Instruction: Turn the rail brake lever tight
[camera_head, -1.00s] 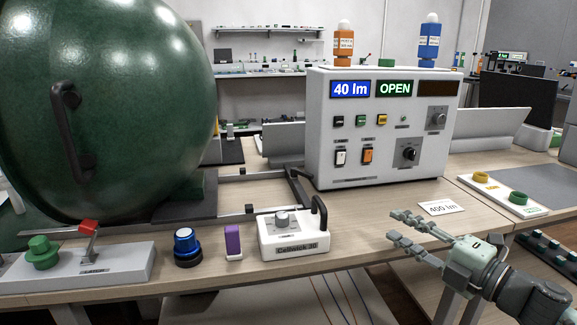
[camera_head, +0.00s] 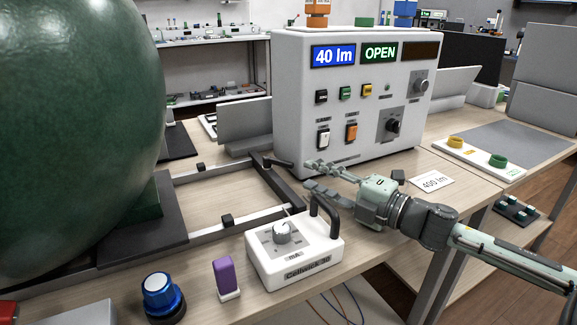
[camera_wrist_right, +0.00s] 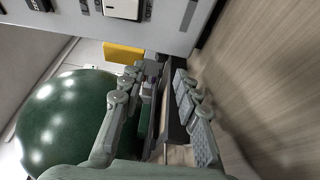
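My right gripper (camera_head: 313,177) is open and empty, its fingers pointing left, above the bench between the grey meter box and the Cellwick 30 unit. In the right wrist view its two fingers (camera_wrist_right: 161,90) are apart, with a dark bar (camera_wrist_right: 178,118) showing between them. In the head view a black crossbar (camera_head: 281,182) lies across the right end of two pale rails (camera_head: 205,173), just left of the fingertips. My left gripper is not in view.
The grey meter box (camera_head: 300,100) shows "40 lm" and "OPEN". The Cellwick 30 unit (camera_head: 292,255) with its black handle stands in front of the gripper. A big green sphere (camera_head: 70,120) fills the left. A blue knob (camera_head: 160,292) and purple block (camera_head: 225,276) stand at the front edge.

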